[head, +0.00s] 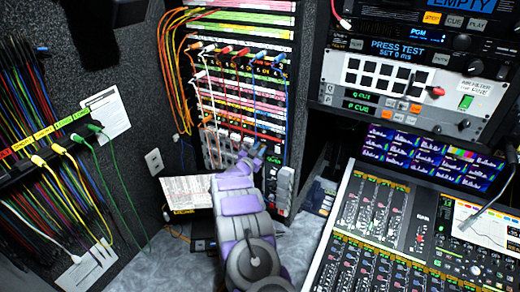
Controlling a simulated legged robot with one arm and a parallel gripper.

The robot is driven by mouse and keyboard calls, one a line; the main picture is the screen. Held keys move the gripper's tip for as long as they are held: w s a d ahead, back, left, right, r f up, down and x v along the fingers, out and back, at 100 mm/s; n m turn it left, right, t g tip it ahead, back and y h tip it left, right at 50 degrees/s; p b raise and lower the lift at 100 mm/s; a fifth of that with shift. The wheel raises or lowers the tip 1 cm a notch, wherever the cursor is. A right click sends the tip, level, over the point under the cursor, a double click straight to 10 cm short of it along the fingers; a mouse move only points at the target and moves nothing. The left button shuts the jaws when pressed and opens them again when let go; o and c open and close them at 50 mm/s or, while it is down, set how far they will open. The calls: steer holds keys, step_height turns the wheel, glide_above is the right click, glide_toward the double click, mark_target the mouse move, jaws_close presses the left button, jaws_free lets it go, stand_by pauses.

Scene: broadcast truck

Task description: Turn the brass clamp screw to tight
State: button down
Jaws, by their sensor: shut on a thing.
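My arm, grey and purple, reaches up from the bottom middle to the lower part of the patch rack. My gripper (257,153) is at the rack's lower right, small in this view. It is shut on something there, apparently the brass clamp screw. The fingers and wrist hide the screw, so its turn angle cannot be seen. The patch rack (241,96) holds rows of coloured strips and several plugged cables above the gripper.
A mixing console (362,215) and equipment rack (385,85) stand to the right. Coloured cables (60,165) hang on the left wall. Orange cables (172,80) loop left of the patch rack. An open booklet (187,191) lies left of my arm.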

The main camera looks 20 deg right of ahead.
steer(key=shift+a+f, duration=0.1)
steer(key=shift+f, duration=0.2)
steer(key=c, duration=1.1)
jaws_free()
steer(key=shift+w+f, duration=0.1)
steer(key=shift+w, duration=0.05)
steer(key=shift+o, duration=0.7)
steer(key=shift+r, duration=0.3)
steer(key=shift+a, duration=0.1)
steer(key=b+v, duration=0.2)
steer(key=v, duration=1.5)
steer(key=shift+s+a+f, duration=0.15)
steer(key=shift+s, duration=0.1)
